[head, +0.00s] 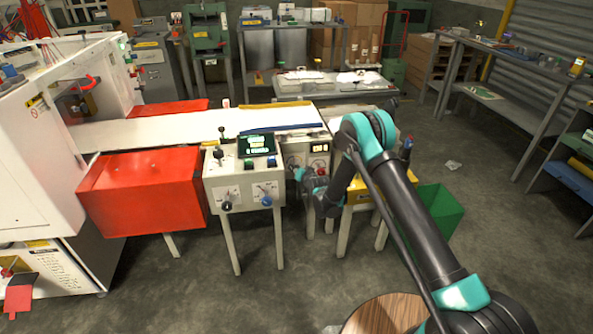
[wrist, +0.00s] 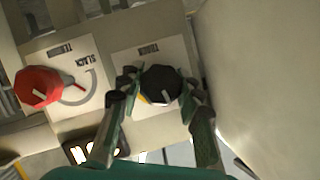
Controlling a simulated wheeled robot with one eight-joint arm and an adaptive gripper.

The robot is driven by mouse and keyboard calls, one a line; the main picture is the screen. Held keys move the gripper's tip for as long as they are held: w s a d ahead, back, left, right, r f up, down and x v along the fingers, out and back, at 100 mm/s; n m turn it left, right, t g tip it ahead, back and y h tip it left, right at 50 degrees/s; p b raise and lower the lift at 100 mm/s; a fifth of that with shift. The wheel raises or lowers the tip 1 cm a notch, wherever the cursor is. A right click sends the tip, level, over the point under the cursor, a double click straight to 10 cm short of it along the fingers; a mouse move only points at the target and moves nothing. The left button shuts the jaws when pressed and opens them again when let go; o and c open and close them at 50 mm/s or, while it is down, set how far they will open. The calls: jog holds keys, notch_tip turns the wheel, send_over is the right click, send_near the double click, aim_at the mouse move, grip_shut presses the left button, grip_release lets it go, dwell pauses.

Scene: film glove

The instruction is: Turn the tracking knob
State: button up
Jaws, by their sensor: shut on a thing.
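A black knob (wrist: 160,82) with a pale pointer line sits on a white label plate (wrist: 134,62) in the middle of the wrist view. The plate's word is upside down and hard to read. My gripper (wrist: 158,92) has one finger on each side of the black knob and is shut on it. A red knob (wrist: 37,86) is on the neighbouring plate to the left, beside a dial arc and the word SLACK. In the head view, my gripper (head: 300,175) is at the front of a small panel (head: 306,151), and the black knob cannot be made out there.
A control box (head: 243,180) with several knobs and a small screen stands left of my gripper, by a red guard (head: 144,190). A white belt (head: 170,128) runs behind. A green bin (head: 437,211) stands right of my arm. Floor is open in front.

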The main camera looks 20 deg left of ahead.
jog(key=shift+n+h, duration=0.5)
jog(key=shift+n, duration=0.3)
jog(key=o, duration=1.2)
jog(key=shift+c, duration=0.2)
jog(key=v, duration=0.7)
jog(key=shift+s+d, duration=0.2)
jog(key=shift+s, duration=0.05)
